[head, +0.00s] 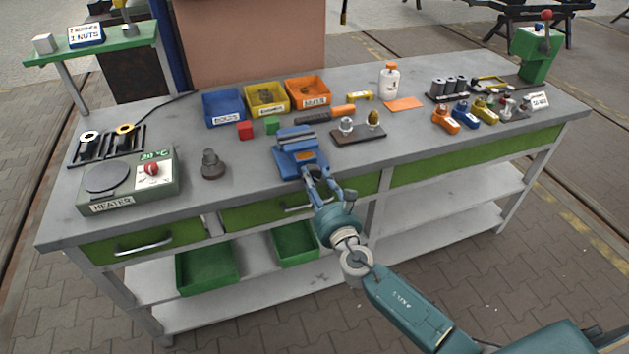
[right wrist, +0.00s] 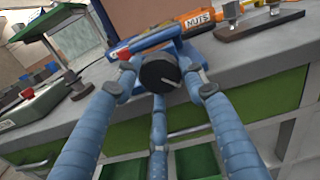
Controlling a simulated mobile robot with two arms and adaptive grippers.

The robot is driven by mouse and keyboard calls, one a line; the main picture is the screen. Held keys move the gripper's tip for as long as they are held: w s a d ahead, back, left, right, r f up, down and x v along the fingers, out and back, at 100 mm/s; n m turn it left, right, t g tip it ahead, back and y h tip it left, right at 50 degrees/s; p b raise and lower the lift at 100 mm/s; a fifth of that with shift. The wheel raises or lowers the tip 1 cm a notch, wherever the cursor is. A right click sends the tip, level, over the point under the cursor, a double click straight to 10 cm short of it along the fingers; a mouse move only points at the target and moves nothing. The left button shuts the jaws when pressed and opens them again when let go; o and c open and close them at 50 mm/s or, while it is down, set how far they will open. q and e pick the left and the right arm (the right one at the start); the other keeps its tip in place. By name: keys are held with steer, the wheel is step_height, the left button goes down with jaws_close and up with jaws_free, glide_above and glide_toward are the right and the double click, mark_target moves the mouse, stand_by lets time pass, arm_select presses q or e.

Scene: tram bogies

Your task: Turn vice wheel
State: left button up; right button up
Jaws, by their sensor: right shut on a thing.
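The blue vice (head: 300,158) stands at the front edge of the workbench, near its middle. In the right wrist view its dark round wheel (right wrist: 160,72) faces me, with a pale line across its face. My right gripper (head: 321,186) reaches up to the front of the vice from the lower right. In the right wrist view its blue fingers (right wrist: 160,90) close around the wheel from the left, the right and below. In the head view the wheel is hidden by the fingers. My left gripper is in neither view.
A heater (head: 125,182) and a dark stepped part (head: 212,164) stand left of the vice. Blue, yellow and orange bins (head: 308,92) stand behind it. A small board (head: 358,136) with two fittings lies to its right.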

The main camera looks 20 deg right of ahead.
steer(key=o, duration=1.1)
steer(key=shift+s+f, duration=0.2)
steer(key=shift+f, duration=0.4)
steer(key=shift+o, duration=0.2)
steer(key=shift+w+r, duration=0.15)
steer(key=shift+r, duration=0.1)
steer(key=s, duration=1.2)
steer(key=shift+d, duration=0.25)
steer(key=shift+c, duration=0.5)
